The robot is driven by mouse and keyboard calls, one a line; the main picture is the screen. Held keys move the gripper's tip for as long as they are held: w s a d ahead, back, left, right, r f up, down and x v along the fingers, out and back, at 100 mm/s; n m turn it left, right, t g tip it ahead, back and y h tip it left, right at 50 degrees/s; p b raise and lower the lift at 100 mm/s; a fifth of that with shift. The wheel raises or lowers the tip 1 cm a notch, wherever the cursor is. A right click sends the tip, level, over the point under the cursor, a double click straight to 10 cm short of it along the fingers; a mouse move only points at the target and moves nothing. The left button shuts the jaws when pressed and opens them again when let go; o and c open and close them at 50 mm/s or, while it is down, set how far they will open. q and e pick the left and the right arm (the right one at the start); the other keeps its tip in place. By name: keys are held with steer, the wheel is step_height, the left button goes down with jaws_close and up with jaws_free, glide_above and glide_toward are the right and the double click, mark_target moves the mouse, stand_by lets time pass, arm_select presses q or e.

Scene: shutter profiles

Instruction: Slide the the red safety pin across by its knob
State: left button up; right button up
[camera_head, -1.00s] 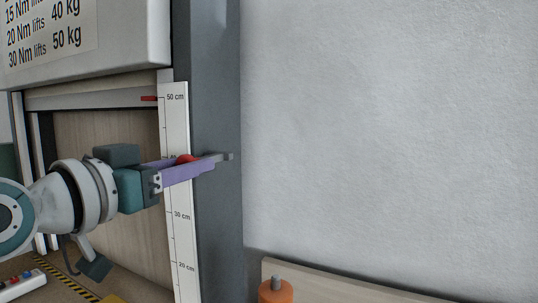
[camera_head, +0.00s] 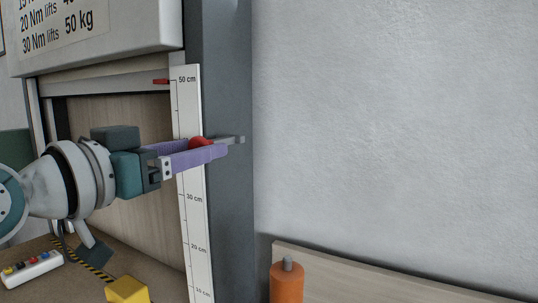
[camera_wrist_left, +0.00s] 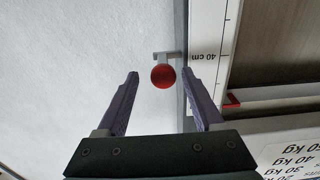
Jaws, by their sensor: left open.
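The red knob (camera_head: 199,141) of the safety pin shows between the purple fingers of my left gripper (camera_head: 207,147), in front of the grey upright post. A short grey bar (camera_head: 232,140) sticks out to the right beside the knob. In the left wrist view the round red knob (camera_wrist_left: 163,76) lies between the two fingertips of my open left gripper (camera_wrist_left: 160,71), with a gap on each side. A grey bracket (camera_wrist_left: 166,55) shows behind it. The near finger partly hides the knob in the head view. My right gripper is not in view.
A white centimetre scale (camera_head: 188,100) runs down beside the grey post (camera_head: 230,220). A red pointer (camera_head: 161,81) sits near 50 cm. An orange cylinder (camera_head: 286,283), a yellow block (camera_head: 127,290) and a button box (camera_head: 32,268) are below. The pale wall at right is bare.

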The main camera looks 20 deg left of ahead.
arm_select(q)
steer(key=s+b, duration=0.2)
steer(key=s, duration=0.6)
steer(key=shift+a, duration=0.3)
